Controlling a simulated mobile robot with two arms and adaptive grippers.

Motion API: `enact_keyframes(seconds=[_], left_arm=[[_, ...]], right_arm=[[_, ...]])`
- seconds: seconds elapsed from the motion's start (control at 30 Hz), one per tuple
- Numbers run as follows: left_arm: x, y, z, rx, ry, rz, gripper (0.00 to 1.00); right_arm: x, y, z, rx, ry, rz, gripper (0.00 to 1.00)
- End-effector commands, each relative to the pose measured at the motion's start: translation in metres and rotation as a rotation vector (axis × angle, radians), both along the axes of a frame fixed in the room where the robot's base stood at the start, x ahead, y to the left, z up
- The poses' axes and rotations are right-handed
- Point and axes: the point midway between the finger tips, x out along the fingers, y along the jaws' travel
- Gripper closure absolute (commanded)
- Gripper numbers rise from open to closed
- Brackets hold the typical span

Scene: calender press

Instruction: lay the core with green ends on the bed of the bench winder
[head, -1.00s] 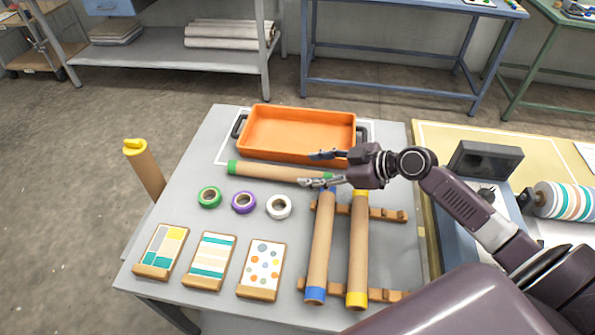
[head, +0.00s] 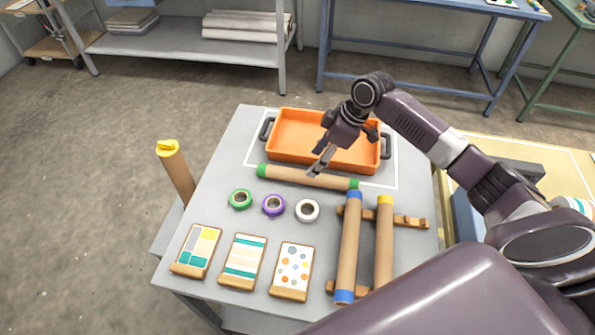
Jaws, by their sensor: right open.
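The core with green ends (head: 300,177) is a brown tube lying on the grey table, just in front of the orange tray. My right gripper (head: 321,161) points down over the middle of this core, with its fingers open. I cannot tell whether the fingers touch the core. A blue-grey machine (head: 467,218), perhaps the bench winder, stands at the right and is mostly hidden behind my right arm; its bed cannot be made out. My left gripper is not in view.
The orange tray (head: 285,153) stands behind the core. A blue-ended core (head: 349,245) and a yellow-ended core (head: 384,245) lie on wooden rails. Tape rolls (head: 273,205) and pattern cards (head: 243,262) lie in front. A yellow-capped tube (head: 177,172) stands at left.

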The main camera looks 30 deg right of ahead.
Motion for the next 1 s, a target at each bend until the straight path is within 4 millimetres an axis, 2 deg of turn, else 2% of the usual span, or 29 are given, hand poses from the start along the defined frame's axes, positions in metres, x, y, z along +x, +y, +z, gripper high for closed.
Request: enact_keyframes(seconds=[0.17, 0.57, 0.7, 1.0], left_arm=[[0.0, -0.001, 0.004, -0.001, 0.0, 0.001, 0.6], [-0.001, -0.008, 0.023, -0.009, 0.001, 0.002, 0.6], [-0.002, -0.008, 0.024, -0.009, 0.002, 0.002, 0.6], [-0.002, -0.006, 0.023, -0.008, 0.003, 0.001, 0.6]], right_arm=[[0.002, -0.001, -0.006, -0.02, 0.019, -0.006, 0.49], [0.006, 0.005, -0.056, -0.017, 0.019, -0.007, 0.49], [0.011, 0.01, -0.071, -0.017, 0.017, -0.006, 0.49], [0.012, 0.011, -0.075, -0.018, 0.014, -0.005, 0.52]])
